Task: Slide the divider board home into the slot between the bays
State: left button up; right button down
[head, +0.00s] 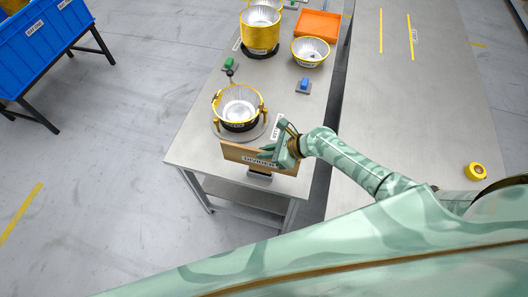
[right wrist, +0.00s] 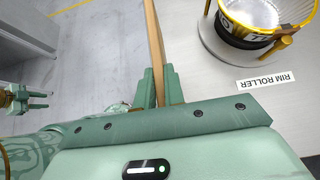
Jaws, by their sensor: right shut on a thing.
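The divider board (head: 235,154) is a flat tan board with a DIVIDER label, standing on edge near the table's front edge in the head view. My right gripper (head: 287,148) is shut on the board's right part. In the right wrist view, the board (right wrist: 154,40) shows edge-on between the two fingers (right wrist: 158,88). A dark piece (head: 260,174) shows just below the board; I cannot tell whether they touch. No slot or bays can be made out. My left gripper (right wrist: 32,99) shows small at the left of the right wrist view; its opening is unclear.
A yellow-rimmed bowl on the rim roller (head: 238,103) stands just behind the board. Farther back are a yellow container (head: 260,34), another bowl (head: 310,51), an orange tray (head: 317,23) and a blue block (head: 304,85). A second grey table (head: 415,110) lies to the right.

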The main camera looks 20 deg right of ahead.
jog(key=shift+r+p, duration=0.1)
jog(key=shift+p, duration=0.55)
dwell(1.4)
jog(key=b, duration=0.3)
send_over(266, 169)
jog(key=shift+w+d+f, duration=0.1)
jog(key=shift+w+f, duration=0.05)
jog(key=shift+f, duration=0.9)
jog(key=shift+w+f, duration=0.15)
jog(key=shift+f, duration=0.9)
jog(key=c, duration=1.4)
grip_release()
jog(key=p+v, duration=0.3)
jog(key=v, duration=1.3)
jog(key=shift+r, duration=0.15)
jog(key=shift+s+d, duration=0.1)
